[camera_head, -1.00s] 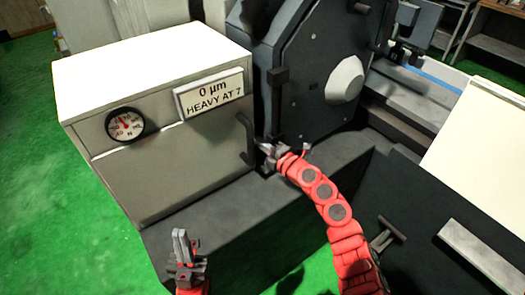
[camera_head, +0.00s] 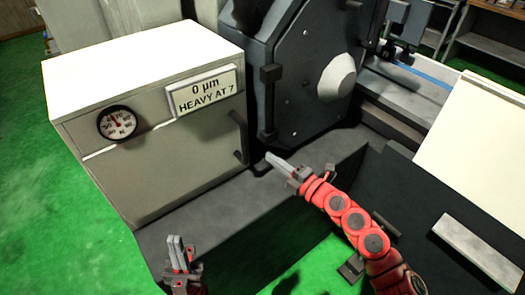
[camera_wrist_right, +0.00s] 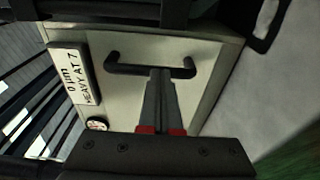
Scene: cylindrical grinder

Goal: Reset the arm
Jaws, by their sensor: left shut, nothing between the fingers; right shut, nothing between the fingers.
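My right gripper (camera_head: 276,160), on the red arm, is shut and empty. In the head view its tip is to the right of the cabinet's black handle (camera_head: 239,138), a little apart from it in the picture. In the right wrist view the shut fingers (camera_wrist_right: 160,78) point toward the same black handle (camera_wrist_right: 150,70), with nothing between them. My left gripper (camera_head: 176,242) is at the lower left in front of the cabinet, pointing up, shut and empty.
The white-topped cabinet (camera_head: 150,62) carries a round gauge (camera_head: 117,122) and a sign (camera_head: 205,91) reading "0 µm HEAVY AT 7". The dark grinder housing (camera_head: 310,75) stands behind my right gripper. A dark ledge (camera_head: 200,215) runs below. Green floor is open at left.

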